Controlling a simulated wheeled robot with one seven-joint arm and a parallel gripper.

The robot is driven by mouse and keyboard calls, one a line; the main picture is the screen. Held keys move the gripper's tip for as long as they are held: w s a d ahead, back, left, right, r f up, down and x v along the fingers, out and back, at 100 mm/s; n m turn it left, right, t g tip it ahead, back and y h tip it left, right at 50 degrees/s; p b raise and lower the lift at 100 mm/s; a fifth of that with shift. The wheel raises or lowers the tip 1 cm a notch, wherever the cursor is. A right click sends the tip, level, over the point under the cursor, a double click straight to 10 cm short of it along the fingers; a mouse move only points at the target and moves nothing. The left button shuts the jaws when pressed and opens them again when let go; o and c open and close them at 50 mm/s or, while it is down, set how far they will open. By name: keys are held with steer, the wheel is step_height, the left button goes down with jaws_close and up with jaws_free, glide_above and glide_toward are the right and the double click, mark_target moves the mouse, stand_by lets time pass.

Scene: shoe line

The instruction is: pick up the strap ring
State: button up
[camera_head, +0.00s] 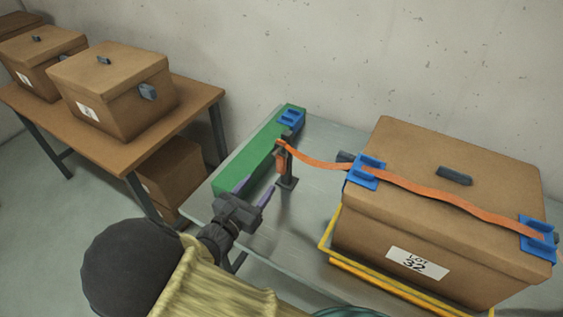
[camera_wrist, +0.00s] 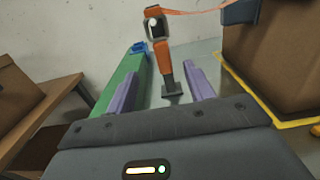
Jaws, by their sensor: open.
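The orange strap (camera_head: 315,161) runs across the lidded box (camera_head: 400,222) through blue guides and ends at a small dark post (camera_head: 289,172) on the table. The strap ring (camera_wrist: 154,23), orange with a pale round middle, is at the top of the post in the wrist view. An orange tab (camera_wrist: 163,58) hangs below it. In the head view, the orange end piece (camera_head: 281,161) is small and its details are unclear. My gripper (camera_head: 256,190) has its two purple fingers apart and empty, short of the post. In the wrist view, the ring is beyond and above the fingertips (camera_wrist: 160,72).
A green block (camera_head: 250,155) with a blue piece (camera_head: 291,117) on top lies along the table's left side. A yellow frame (camera_head: 330,228) surrounds the box's base at right. Another table (camera_head: 190,99) with boxes stands at left.

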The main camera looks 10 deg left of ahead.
mark_target(280, 161)
steer(key=x, duration=0.7)
steer(key=shift+w, duration=0.1)
steer(key=x, duration=0.5)
steer(key=shift+w+d+f, duration=0.1)
steer(key=shift+d+f, duration=0.15)
steer(key=shift+f, duration=0.05)
steer(key=shift+a, duration=0.25)
steer(key=shift+d, duration=0.1)
steer(key=c, duration=1.1)
